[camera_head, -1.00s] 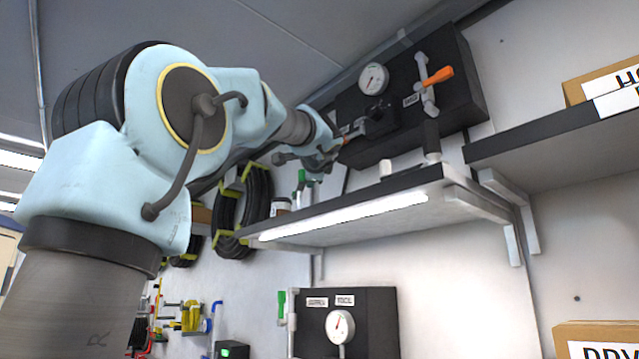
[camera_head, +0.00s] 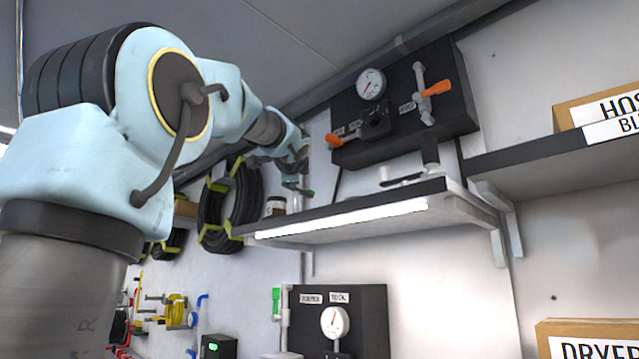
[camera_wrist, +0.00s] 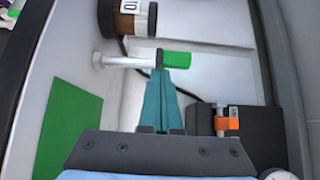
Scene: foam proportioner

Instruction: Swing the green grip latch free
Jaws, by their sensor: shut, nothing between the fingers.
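The latch's green grip (camera_wrist: 177,60) lies across the wrist view at the right end of a pale metal bar (camera_wrist: 120,61), which has a bolt-like head at its left. My gripper (camera_wrist: 162,66) has its teal fingers closed together. The fingertips overlap the left part of the green grip in the picture; I cannot tell whether they touch it. In the head view my gripper (camera_head: 299,187) is near the wall, left of the upper black panel (camera_head: 455,108) and above the shelf's left end. The latch is mostly hidden there behind my wrist.
A labelled brown jar (camera_wrist: 128,18) is close beyond the bar; it also stands on the shelf (camera_head: 340,215). An orange-handled valve (camera_wrist: 226,123) is to the right. A coiled hose (camera_head: 243,205) hangs left. Another green handle (camera_head: 276,300) is by the lower black panel (camera_head: 372,305).

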